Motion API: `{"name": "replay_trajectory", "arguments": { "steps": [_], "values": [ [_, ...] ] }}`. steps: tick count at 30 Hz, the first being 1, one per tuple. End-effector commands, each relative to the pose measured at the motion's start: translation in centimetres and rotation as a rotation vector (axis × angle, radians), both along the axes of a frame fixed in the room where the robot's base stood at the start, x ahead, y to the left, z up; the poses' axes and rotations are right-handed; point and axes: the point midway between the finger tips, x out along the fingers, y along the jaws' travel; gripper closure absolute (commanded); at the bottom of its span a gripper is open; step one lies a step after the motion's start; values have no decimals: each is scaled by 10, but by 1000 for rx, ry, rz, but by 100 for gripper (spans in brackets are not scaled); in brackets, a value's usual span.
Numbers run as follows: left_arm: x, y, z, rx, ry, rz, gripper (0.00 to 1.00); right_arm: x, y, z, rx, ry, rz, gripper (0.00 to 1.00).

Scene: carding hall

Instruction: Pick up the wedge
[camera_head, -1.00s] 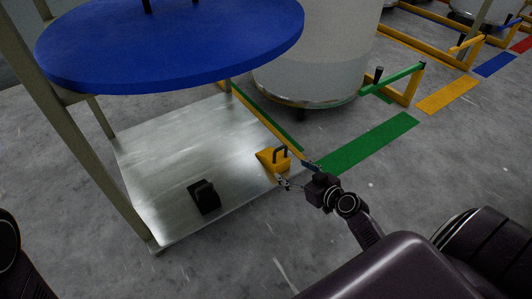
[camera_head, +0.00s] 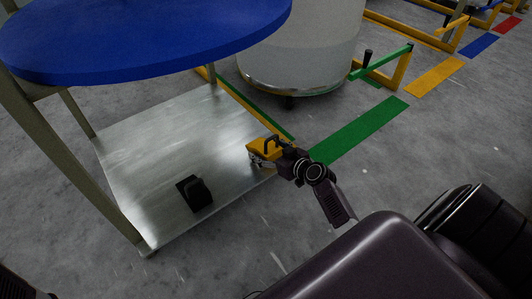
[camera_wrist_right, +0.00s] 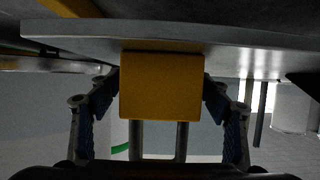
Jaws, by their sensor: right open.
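A black pedal-like block (camera_head: 195,192) lies on the plate. A round blue tabletop (camera_head: 150,35) overhangs the plate, with metal legs around it. A pale drum (camera_head: 300,45) stands behind, near a yellow-and-green bar frame (camera_head: 385,65).

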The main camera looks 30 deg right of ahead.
Motion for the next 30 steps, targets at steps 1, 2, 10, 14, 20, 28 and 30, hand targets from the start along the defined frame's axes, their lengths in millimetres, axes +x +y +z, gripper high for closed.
{"name": "replay_trajectory", "arguments": {
  "steps": [1,2,10,14,20,28,30],
  "values": [
    [-2,0,0,0,-4,0,100,2,0,-1,1,-1,0,29],
    [-2,0,0,1,-4,1,100,3,0,-1,0,0,0,29],
    [-2,0,1,1,-4,1,100,2,0,-1,0,0,0,38],
    [-2,0,1,1,-4,1,100,2,0,-1,0,0,0,52],
    [-2,0,1,1,-4,0,100,2,0,-1,0,0,0,74],
    [-2,0,1,1,-4,0,100,3,0,1,-1,-3,-1,86],
    [-2,0,1,1,-4,0,100,3,0,1,-1,-3,-1,86]
  ]
}}
